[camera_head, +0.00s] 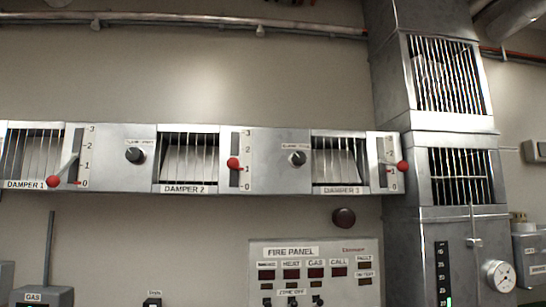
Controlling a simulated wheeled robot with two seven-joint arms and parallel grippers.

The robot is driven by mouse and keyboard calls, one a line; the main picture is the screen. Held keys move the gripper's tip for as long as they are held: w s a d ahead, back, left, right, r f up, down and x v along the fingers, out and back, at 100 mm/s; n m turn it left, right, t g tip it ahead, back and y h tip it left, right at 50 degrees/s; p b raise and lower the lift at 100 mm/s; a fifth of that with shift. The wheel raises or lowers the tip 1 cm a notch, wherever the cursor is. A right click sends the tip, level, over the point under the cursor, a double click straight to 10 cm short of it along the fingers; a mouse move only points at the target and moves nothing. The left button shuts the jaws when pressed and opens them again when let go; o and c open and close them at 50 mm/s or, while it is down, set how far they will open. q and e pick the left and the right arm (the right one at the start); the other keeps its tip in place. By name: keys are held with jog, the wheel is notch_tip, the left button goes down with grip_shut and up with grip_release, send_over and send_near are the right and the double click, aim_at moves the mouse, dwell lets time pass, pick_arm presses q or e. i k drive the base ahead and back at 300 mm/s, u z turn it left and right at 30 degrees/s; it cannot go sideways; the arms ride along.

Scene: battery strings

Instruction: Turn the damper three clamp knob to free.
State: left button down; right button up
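The damper 3 grille (338,160) is on the right of the grey duct, with a label below it. Its red-balled lever (402,166) stands at the right beside a 0 to 3 scale, between about 1 and 2. A similar black knob (135,155) sits left of the damper 2 grille (187,160). Neither of my grippers is in view.
Damper 1 (30,156) is at the far left with its red lever (54,181) low. The damper 2 lever (233,163) is near 1. A fire panel (310,253) is below. A vertical duct (421,185) with a gauge (498,276) stands at the right.

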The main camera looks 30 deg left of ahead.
aim_at(299, 158)
jog(key=u, duration=0.9)
jog(key=i, duration=0.3)
jog(key=u, duration=0.05)
